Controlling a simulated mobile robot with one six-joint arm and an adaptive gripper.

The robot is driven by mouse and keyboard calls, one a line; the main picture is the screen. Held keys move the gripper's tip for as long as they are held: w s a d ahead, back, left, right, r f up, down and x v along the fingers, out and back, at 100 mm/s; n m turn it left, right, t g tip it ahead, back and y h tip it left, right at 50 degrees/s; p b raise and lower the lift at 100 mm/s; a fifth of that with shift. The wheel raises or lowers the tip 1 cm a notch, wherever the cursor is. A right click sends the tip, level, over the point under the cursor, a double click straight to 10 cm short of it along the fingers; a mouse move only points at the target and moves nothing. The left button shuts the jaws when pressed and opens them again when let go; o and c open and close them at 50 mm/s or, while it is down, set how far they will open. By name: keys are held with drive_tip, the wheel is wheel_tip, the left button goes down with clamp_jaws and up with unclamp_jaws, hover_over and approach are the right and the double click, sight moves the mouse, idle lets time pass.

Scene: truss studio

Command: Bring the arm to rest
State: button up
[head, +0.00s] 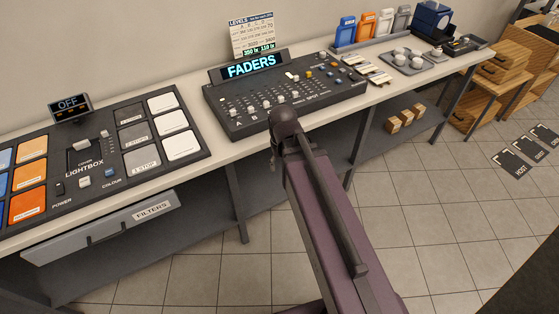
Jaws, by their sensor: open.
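My arm shows in the head view as a purple link with a dark rail along it. It rises from the bottom right to a dark round joint in front of the bench's front edge. My gripper is not visible in this view, so what lies beyond that joint is hidden.
A long bench (225,150) runs along the wall. It carries a lightbox (75,192), a fader console (245,118) with a lit FADERS sign (252,66), and coloured holders (346,31). A filters drawer (112,223) hangs below. Tiled floor (415,225) is open at right.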

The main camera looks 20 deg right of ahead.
idle(0.3)
drive_tip(key=shift+s+d, duration=0.25)
drive_tip(key=shift+s, duration=0.75)
